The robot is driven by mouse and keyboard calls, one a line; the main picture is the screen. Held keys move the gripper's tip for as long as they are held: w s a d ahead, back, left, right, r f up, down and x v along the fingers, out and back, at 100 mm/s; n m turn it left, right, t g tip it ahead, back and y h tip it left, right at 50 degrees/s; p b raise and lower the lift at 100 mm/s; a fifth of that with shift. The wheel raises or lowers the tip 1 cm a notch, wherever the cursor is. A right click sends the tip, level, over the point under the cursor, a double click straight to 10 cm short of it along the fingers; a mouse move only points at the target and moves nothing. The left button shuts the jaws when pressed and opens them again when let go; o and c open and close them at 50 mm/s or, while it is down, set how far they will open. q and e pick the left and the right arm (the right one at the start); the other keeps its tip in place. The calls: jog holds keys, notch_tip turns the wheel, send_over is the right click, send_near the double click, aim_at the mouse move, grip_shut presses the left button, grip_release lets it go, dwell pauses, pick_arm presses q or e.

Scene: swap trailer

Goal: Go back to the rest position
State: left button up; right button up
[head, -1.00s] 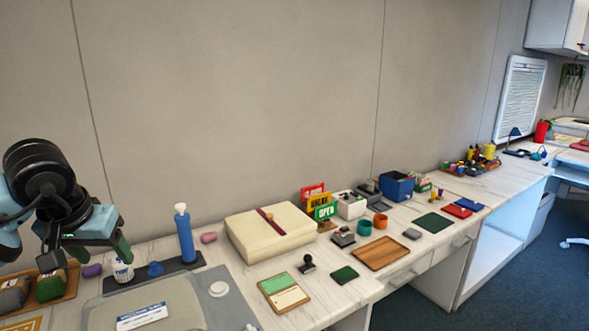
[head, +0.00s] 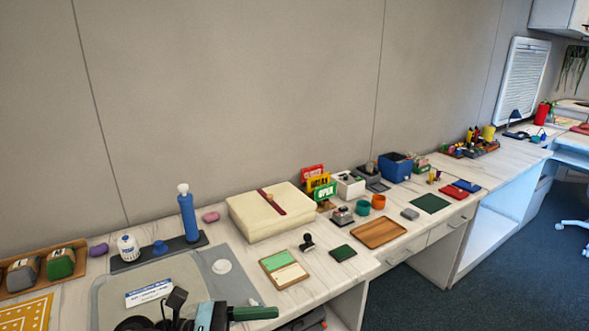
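My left gripper (head: 252,313) is low at the bottom edge of the head view, in front of the grey mat (head: 205,272). Its green finger points right. Only one finger shows clearly, so I cannot tell whether it is open or shut, and I see nothing held in it. Part of my arm is cut off by the bottom edge. My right gripper is not in view.

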pick_arm(q)
jog(key=s+a+f+n+t+y, duration=0.1)
jog(key=a+f+n+t+y, duration=0.3)
jog(key=n, duration=0.8)
jog(key=s+a+f+n+t+y, duration=0.1)
jog(key=a+f+n+t+y, duration=0.15)
jog(key=f+n+t, duration=0.65)
jog(key=s+a+f+n+t+y, duration=0.15)
jog(key=n+y, duration=0.25)
jog(key=n, duration=1.1)
jog(key=s+a+f+n+g+y, duration=0.3)
jog(key=s+f+n, duration=0.5)
jog(key=s+f, duration=0.1)
jog(key=s+a+f+n+g+y+p, duration=0.1)
jog(key=s+a+f+n+g+y, duration=0.2)
jog(key=s+f+n, duration=0.4)
jog(key=s+a+f+g, duration=0.1)
jog(key=s+f, duration=0.1)
jog(key=s, duration=0.1)
jog(key=shift+s+f+n, duration=0.15)
jog(key=shift+s+n, duration=0.2)
jog(key=shift+n, duration=0.05)
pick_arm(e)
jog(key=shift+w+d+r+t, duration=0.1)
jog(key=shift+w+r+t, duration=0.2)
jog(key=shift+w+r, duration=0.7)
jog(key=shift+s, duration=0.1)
